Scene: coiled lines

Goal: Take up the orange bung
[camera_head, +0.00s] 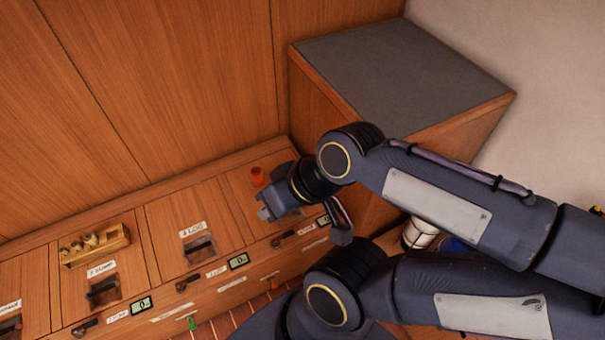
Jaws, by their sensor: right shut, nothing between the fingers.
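The orange bung (257,176) is a small orange piece standing on the wooden bench top near the back wall, just left of the corner block. My right gripper (266,210) is shut and empty, in front of the bung and slightly to its right in the picture. A gap shows between them. The bung is in plain sight, but its foot is hard to make out. My left gripper is not in view.
A tall grey-topped wooden block (400,75) stands to the right. A wooden tray (95,246) with several small pale pieces lies at left. Labelled panels with dark recesses (199,248), small displays (238,261) and dark handles line the bench. A green item (192,323) shows below.

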